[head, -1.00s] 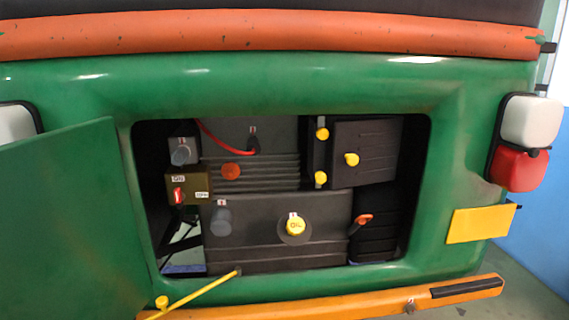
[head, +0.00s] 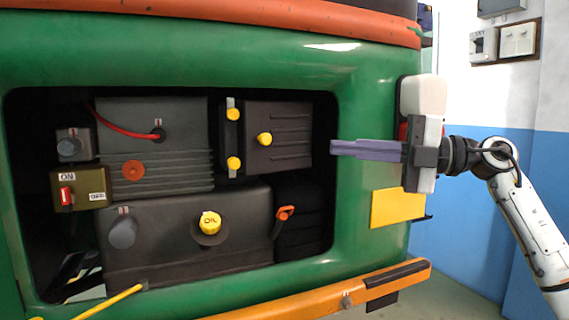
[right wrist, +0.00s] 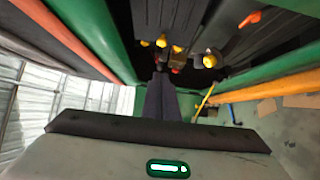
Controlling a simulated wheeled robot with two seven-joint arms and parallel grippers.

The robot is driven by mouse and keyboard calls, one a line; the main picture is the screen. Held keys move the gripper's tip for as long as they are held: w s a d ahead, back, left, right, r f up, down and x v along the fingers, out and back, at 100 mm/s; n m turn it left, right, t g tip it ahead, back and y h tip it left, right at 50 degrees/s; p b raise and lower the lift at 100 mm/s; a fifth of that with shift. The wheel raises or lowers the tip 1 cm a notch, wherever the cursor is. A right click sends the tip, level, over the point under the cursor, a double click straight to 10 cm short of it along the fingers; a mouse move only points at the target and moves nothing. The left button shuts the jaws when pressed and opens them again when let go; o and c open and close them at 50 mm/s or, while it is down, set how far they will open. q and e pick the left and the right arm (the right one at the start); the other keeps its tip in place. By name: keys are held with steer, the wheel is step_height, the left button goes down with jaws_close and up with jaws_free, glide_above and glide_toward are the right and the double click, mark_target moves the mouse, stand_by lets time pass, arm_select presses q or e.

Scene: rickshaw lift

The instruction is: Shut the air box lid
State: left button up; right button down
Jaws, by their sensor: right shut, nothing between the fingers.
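The air box (head: 230,139) sits in the upper right of the open engine bay, a dark box with two yellow clamps on its left part. Its lid (head: 290,137) is a dark ribbed panel with a yellow knob (head: 265,139). The lid appears angled against the box; I cannot tell how wide the gap is. My right gripper (head: 333,148) points left from the right side, its shut, empty fingers at the bay's right edge, right of the lid and apart from it in the picture. In the right wrist view, the fingers (right wrist: 160,78) point towards the bay. My left gripper is out of view.
The green body (head: 368,235) frames the bay. A yellow oil cap (head: 210,222), an orange-handled dipstick (head: 285,212) and a yellow prop rod (head: 115,300) are lower down. A tail lamp (head: 420,95) is behind my right gripper. An orange bumper (head: 330,290) runs below.

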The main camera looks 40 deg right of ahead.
mark_target(284, 137)
steer(key=w+a+p, duration=0.5)
steer(key=w, duration=0.6)
steer(key=shift+w+a+r+p, duration=0.2)
steer(key=shift+a+r+p, duration=0.1)
steer(key=shift+r+p, duration=0.1)
steer(key=shift+f, duration=0.1)
